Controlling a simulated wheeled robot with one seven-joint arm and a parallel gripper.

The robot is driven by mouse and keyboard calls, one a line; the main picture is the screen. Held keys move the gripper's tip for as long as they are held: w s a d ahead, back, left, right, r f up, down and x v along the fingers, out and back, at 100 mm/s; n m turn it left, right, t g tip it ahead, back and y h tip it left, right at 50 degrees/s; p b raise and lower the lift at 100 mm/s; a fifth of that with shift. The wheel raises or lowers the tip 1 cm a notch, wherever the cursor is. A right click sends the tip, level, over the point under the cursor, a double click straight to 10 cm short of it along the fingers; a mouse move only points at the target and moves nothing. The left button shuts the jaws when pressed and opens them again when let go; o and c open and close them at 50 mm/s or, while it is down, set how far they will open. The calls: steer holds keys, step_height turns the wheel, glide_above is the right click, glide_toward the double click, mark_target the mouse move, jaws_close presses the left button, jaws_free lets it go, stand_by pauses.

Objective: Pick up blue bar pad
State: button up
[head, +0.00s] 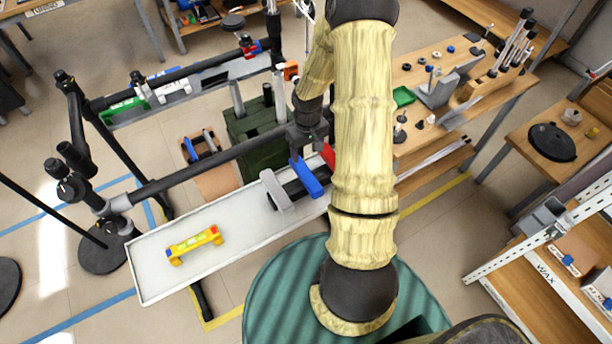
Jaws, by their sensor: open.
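A blue bar-shaped piece (307,178), which I take for the blue bar pad, shows over the white tray (150,280), across a dark cylindrical part. A grey end piece (275,190) is to its left and a red piece (328,157) to its right, partly behind my arm. My gripper (307,143) hangs dark at the end of the folded arm, just above the blue piece in the picture. It looks open and empty. Its fingertips are hard to make out, and I cannot tell whether it touches the blue piece.
A yellow bar piece (194,243) lies on the tray's left part. A black rail (215,160) runs along the tray's far side. A dark green crate (255,125) stands behind. The wooden bench (410,150) at right holds tools. The tray's left end is mostly clear.

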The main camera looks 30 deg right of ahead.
mark_target(306, 174)
step_height(306, 174, down, 8)
steer(key=shift+r+p, duration=0.1)
steer(key=shift+p, duration=0.35)
steer(key=f+p, duration=0.1)
steer(key=f, duration=0.3)
steer(key=shift+w+a+f+p, duration=0.1)
steer(key=shift+a+f+p, duration=0.1)
steer(key=shift+p, duration=0.15)
steer(key=shift+f, duration=0.45)
steer(key=shift+f, duration=0.25)
stand_by(0.3)
steer(key=shift+c, duration=0.4)
steer(key=c, duration=1.2)
steer(key=shift+r, duration=0.15)
